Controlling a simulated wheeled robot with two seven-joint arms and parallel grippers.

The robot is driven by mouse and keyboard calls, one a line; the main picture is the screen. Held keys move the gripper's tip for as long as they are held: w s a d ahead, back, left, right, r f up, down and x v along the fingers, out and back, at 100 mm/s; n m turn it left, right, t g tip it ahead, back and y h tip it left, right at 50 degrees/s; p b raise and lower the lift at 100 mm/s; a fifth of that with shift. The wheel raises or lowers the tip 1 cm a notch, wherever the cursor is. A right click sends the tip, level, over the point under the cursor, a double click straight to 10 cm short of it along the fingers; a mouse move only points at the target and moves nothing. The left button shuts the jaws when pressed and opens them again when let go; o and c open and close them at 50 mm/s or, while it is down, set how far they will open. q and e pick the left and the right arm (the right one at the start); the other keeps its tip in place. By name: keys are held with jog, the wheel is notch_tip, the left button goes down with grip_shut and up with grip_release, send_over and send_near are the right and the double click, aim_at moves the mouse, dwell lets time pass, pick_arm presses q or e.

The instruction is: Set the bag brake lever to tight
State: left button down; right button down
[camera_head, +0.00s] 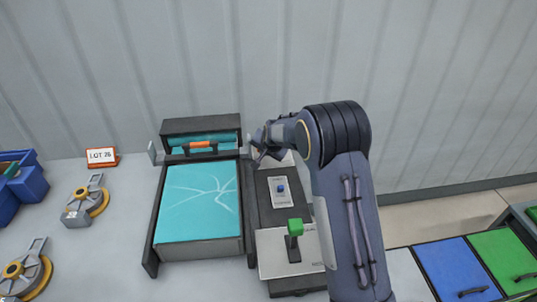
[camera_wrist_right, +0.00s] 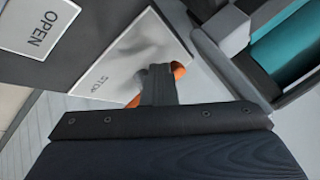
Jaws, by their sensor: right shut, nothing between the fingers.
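My right gripper (camera_head: 262,146) reaches in from the right, at the far end of the dark panel beside the bag machine. In the right wrist view its fingers (camera_wrist_right: 158,82) are shut and empty, over a pale plate (camera_wrist_right: 128,62) with small lettering. An orange part (camera_wrist_right: 178,71) shows behind the fingers; they hide most of it, and I cannot tell whether they touch it. A lever with a green knob (camera_head: 295,227) stands on a pale plate (camera_head: 270,258) nearer me. I cannot read which lever is the bag brake. My left gripper is not in view.
The bag machine holds a teal sheet (camera_head: 198,200) and has an orange handle (camera_head: 202,145). A blue button (camera_head: 281,188) sits on the dark panel. An OPEN label (camera_wrist_right: 37,27) shows in the wrist view. Blue (camera_head: 450,270) and green lids lie right.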

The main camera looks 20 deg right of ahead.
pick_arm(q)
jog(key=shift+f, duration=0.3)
pick_arm(e)
jog(key=shift+w+a, duration=0.35)
pick_arm(q)
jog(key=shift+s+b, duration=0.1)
jog(key=shift+b, duration=0.2)
pick_arm(e)
jog(key=shift+w+r, duration=0.2)
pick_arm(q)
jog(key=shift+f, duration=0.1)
